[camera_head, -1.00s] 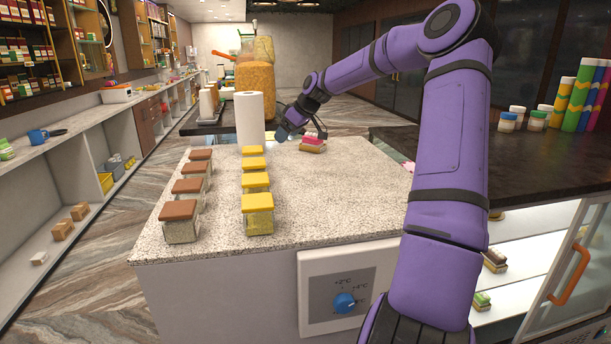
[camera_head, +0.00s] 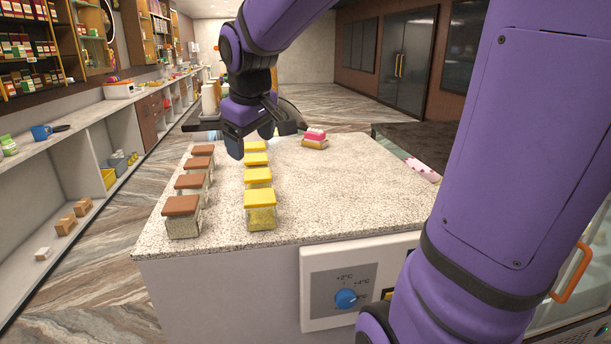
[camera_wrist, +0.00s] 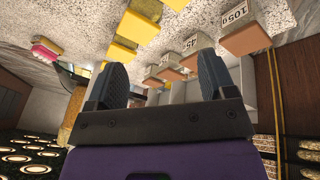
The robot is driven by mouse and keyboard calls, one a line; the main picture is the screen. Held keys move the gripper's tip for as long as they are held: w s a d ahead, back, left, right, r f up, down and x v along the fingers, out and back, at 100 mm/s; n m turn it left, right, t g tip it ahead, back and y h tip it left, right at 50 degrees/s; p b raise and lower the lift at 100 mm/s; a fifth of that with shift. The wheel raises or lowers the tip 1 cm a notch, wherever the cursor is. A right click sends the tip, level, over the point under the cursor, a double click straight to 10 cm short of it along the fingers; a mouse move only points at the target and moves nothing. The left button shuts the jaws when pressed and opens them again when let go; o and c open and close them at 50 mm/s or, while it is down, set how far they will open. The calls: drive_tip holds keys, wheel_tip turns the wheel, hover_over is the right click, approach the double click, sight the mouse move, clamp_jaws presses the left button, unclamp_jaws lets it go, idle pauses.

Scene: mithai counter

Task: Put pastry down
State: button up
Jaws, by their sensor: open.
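The pastry (camera_head: 314,139), pink on top with a tan base, sits upright on the speckled counter (camera_head: 350,195) toward its far edge. It also shows at the left of the wrist view (camera_wrist: 45,48). My gripper (camera_head: 251,150) is apart from it, to its left in the head view, above the far ends of the jar rows. In the wrist view my gripper (camera_wrist: 162,82) has its two dark fingers spread with nothing held between them.
A row of yellow-lidded jars (camera_head: 260,198) and a row of brown-lidded jars (camera_head: 182,206) stand on the counter's left side, close to my gripper. The counter's middle and right are clear, apart from a pink-and-white item (camera_head: 422,169) at the right edge.

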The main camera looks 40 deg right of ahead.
drive_tip(key=s+a+m+t+y, duration=0.1)
drive_tip(key=s+a+m, duration=0.1)
drive_tip(key=s, duration=1.7)
drive_tip(key=shift+a+f+m+y, duration=0.3)
drive_tip(key=shift+a+y, duration=0.1)
drive_tip(key=shift+a, duration=0.1)
